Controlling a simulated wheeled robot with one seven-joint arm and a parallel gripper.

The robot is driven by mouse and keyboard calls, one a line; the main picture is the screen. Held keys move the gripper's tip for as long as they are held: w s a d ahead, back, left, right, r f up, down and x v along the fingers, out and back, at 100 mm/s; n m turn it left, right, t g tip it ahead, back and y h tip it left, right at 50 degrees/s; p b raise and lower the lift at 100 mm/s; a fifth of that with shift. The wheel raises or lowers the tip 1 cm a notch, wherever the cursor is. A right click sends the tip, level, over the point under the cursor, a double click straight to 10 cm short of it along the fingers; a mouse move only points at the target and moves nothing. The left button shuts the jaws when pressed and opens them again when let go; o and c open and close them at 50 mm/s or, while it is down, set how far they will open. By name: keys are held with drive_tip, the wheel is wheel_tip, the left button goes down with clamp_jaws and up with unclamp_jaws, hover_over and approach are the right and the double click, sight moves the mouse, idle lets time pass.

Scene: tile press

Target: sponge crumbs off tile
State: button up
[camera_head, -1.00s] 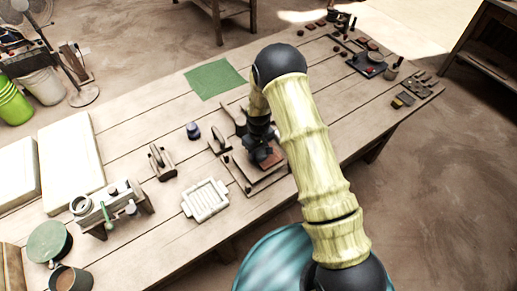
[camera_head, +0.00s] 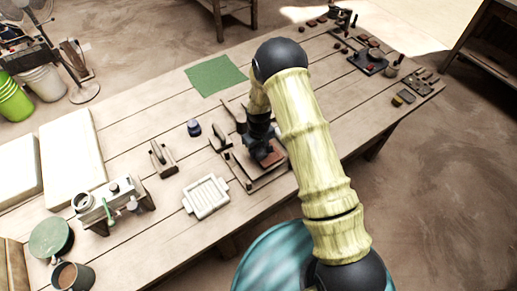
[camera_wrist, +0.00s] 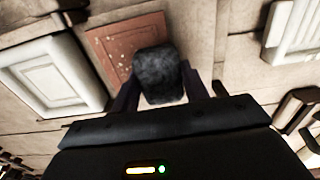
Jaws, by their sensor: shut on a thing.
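My gripper (camera_wrist: 158,88) is shut on a dark grey sponge (camera_wrist: 159,72) in the wrist view. The sponge is over the near right part of a reddish-brown tile (camera_wrist: 118,45) and hides part of it. Small pale crumbs show on the tile's bare face. Whether the sponge touches the tile I cannot tell. In the head view my gripper (camera_head: 262,140) is low over the board with the tile (camera_head: 270,158), partly behind my arm. The sponge is hard to make out there.
A green mat (camera_head: 216,75) lies behind. A small dark blue pot (camera_head: 194,128) and a wooden-based tool (camera_head: 162,158) stand to the left. Black-and-wood tools lie at the table's far right end.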

drive_tip(key=shift+r+p, duration=2.2)
drive_tip(key=shift+r, duration=1.6)
drive_tip(key=s+d+m, duration=0.2)
drive_tip(key=d+m, duration=0.1)
drive_tip(key=d, duration=0.4)
drive_tip(key=s+d+f+m, duration=0.1)
drive_tip(key=d+m, duration=0.3)
drive_tip(key=d, duration=0.4)
drive_tip(key=shift+s+d+f, duration=0.15)
drive_tip(key=shift+s, duration=0.45)
